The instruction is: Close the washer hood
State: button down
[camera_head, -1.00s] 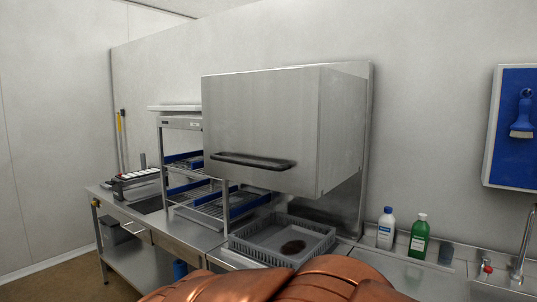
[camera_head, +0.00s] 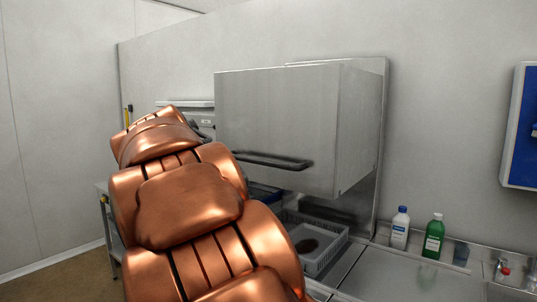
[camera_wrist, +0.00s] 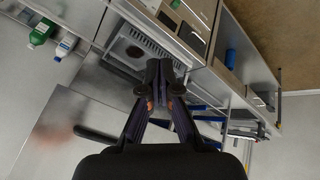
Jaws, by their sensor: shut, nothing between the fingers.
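The washer hood (camera_head: 275,115) is a steel box standing raised above a grey rack (camera_head: 312,262) in the head view. A dark bar handle (camera_head: 272,161) runs along its lower front. In the wrist view the hood (camera_wrist: 55,105) is at the left, tilted by the camera angle, with the handle (camera_wrist: 96,134) at its lower edge. My gripper (camera_wrist: 160,72) is shut and empty, to the right of the handle and apart from it in that view. In the head view my copper arm covers the area left of the hood, and the fingers cannot be made out.
The rack holds a brown round item (camera_head: 306,246). A white bottle (camera_head: 399,229) and a green bottle (camera_head: 433,236) stand right of the hood, by the sink tap. A blue board (camera_head: 520,130) hangs on the right wall. Shelving at the left is mostly hidden by my arm.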

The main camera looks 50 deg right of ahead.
jog(key=w+d+r+m+h, duration=0.4)
jog(key=w+d+r, duration=0.2)
jog(key=d+r, duration=0.6)
jog(key=m+h+p, duration=0.1)
jog(key=m+h, duration=0.2)
jog(key=m, duration=0.1)
send_near(281, 146)
jog(key=shift+m, duration=0.3)
jog(key=p+x, duration=0.3)
jog(key=x, duration=0.1)
jog(key=shift+d, duration=0.3)
jog(key=shift+a+f+p, duration=0.25)
jog(key=shift+f+p, duration=0.05)
jog(key=shift+f, duration=0.7)
jog(key=shift+a+f+p, duration=0.3)
jog(key=shift+f, duration=0.65)
jog(key=shift+w+f, duration=0.1)
jog(key=shift+f, duration=0.15)
